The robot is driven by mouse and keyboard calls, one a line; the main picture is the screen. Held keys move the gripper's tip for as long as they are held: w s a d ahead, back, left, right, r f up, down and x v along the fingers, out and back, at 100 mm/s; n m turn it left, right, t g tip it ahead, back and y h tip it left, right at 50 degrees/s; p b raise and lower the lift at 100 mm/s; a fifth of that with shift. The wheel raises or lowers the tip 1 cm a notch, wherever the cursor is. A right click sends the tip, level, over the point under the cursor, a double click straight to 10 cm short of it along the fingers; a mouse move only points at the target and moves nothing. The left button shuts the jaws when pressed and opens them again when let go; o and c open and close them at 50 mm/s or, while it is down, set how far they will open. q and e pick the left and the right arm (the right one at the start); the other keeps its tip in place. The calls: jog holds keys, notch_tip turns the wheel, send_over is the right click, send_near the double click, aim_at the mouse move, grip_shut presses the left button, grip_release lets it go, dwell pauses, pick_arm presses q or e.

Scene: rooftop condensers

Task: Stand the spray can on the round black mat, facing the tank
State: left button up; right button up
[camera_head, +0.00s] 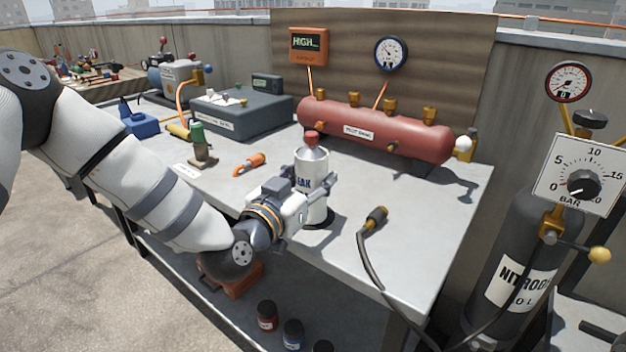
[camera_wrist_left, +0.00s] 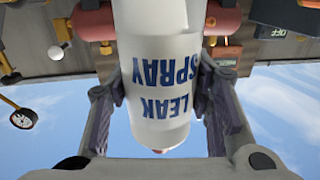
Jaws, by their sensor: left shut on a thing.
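The spray can (camera_head: 313,172) is white and upright, with a grey shoulder and a red cap. Its blue LEAK SPRAY lettering faces my wrist camera, where the can (camera_wrist_left: 158,70) appears upside down. My left gripper (camera_head: 306,203) is shut around the can's body, one finger on each side. The round black mat (camera_head: 320,222) shows as a dark rim under the can, which hides most of it; I cannot tell whether the can's base touches it. The red tank (camera_head: 375,130) lies horizontally behind the can, on the side away from the lettering. My right gripper is out of view.
A hose with a brass end (camera_head: 376,217) lies on the bench right of the can. An orange-handled tool (camera_head: 250,162) and a green-topped bottle (camera_head: 199,145) are at left. A grey case (camera_head: 240,115) stands behind. The nitrogen cylinder (camera_head: 510,260) stands beyond the bench's right edge.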

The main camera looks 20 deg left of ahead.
pick_arm(q)
jog(key=shift+r, duration=0.15)
jog(key=shift+f, duration=0.25)
jog(key=o, duration=1.3)
jog(key=shift+o, duration=0.7)
jog(key=shift+r, duration=0.1)
